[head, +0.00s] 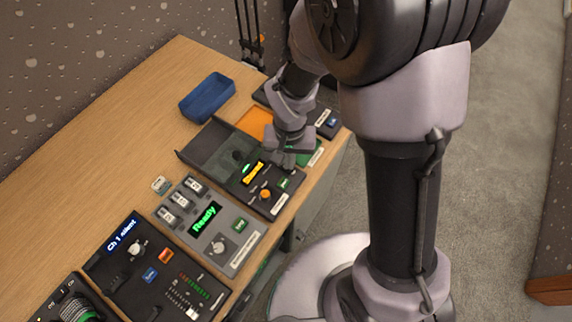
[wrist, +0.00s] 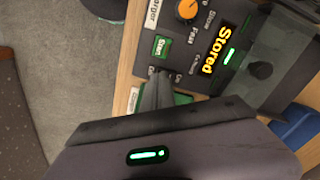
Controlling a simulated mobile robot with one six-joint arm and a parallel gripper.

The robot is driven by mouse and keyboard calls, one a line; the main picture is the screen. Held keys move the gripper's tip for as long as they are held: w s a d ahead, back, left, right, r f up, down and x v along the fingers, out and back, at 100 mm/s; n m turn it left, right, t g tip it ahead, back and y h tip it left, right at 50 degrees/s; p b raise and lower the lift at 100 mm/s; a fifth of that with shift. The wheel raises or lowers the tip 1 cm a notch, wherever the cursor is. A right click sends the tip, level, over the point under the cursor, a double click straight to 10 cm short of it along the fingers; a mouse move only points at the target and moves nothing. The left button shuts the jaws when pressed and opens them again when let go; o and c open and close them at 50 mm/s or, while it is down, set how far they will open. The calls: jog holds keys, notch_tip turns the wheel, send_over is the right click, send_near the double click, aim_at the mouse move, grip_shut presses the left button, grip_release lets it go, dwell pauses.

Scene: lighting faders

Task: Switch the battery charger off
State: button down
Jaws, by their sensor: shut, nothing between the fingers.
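The battery charger (head: 231,179) is a dark panel on the table. Its lit display (wrist: 217,49) reads "Stored" in yellow, with a green bar beside it. It has an orange knob (wrist: 188,9) and a green Start button (wrist: 161,46). A white label ending in "arger" is partly in the wrist view. My gripper (wrist: 158,80) is shut and empty, its fingertips over the panel's edge beside small markings near the Start button. A switch there is mostly hidden by the fingers, so its position cannot be told. In the head view my gripper (head: 284,160) is at the charger's far right end.
A grey panel (head: 245,256) reading "Ready" and a black panel (head: 97,266) reading "Ch 1 silent" stand to the lower left. A blue tray (head: 208,97) lies behind. Orange (head: 254,124) and green (head: 315,156) panels flank my wrist. Bare table (head: 110,150) lies left.

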jog(key=shift+f+b, duration=0.45)
jog(key=shift+f, duration=0.05)
notch_tip(320, 180, up, 7)
jog(key=p, duration=0.5)
jog(key=shift+p, duration=0.3)
jog(key=s+d+r+m+t+y, duration=0.1)
jog(key=d+r+t, duration=0.15)
jog(key=r, duration=1.05)
jog(key=s+d+r+m+t+y, duration=0.1)
jog(key=s+d+r+t, duration=0.2)
jog(key=s+r, duration=0.7)
jog(key=shift+s+d+r+m, duration=0.2)
jog(key=shift+d+r+m, duration=0.2)
jog(key=shift+d, duration=0.2)
